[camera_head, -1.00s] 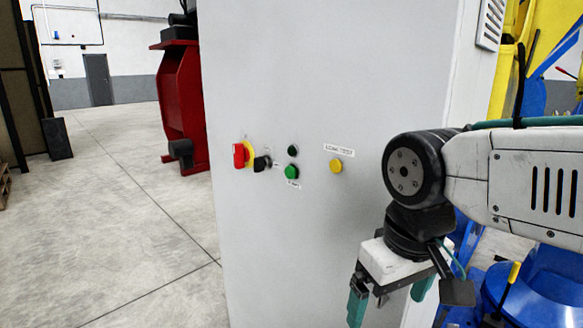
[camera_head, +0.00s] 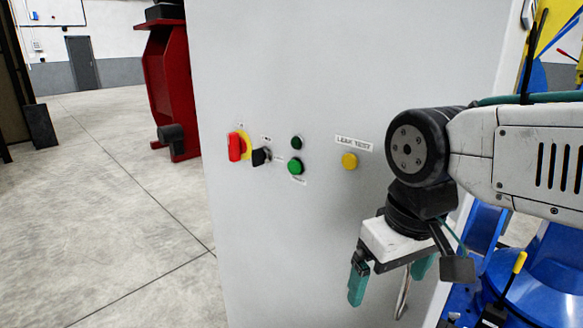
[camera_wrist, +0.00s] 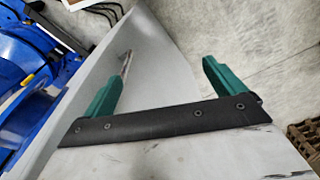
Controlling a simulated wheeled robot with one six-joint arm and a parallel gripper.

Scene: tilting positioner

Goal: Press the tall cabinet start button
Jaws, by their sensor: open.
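The tall light grey cabinet (camera_head: 300,60) stands close in front in the head view. On its face is a lit-looking green button (camera_head: 295,166) with a small label below, too small to read. A smaller dark green round element (camera_head: 296,142) sits just above it. A yellow button (camera_head: 349,160) to the right is under a label reading LEAK TEST. My gripper (camera_head: 390,277) is open and empty, pointing down, lower and to the right of the buttons. In the wrist view its two teal fingers (camera_wrist: 164,68) are apart with nothing between them. No button is visible there.
A red rotary switch (camera_head: 234,147) on a yellow plate and a black selector (camera_head: 261,157) sit left of the green button. A metal handle (camera_head: 403,295) is behind my gripper. Blue machinery (camera_head: 545,275) stands at right, a red machine (camera_head: 172,85) at left. Floor at left is clear.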

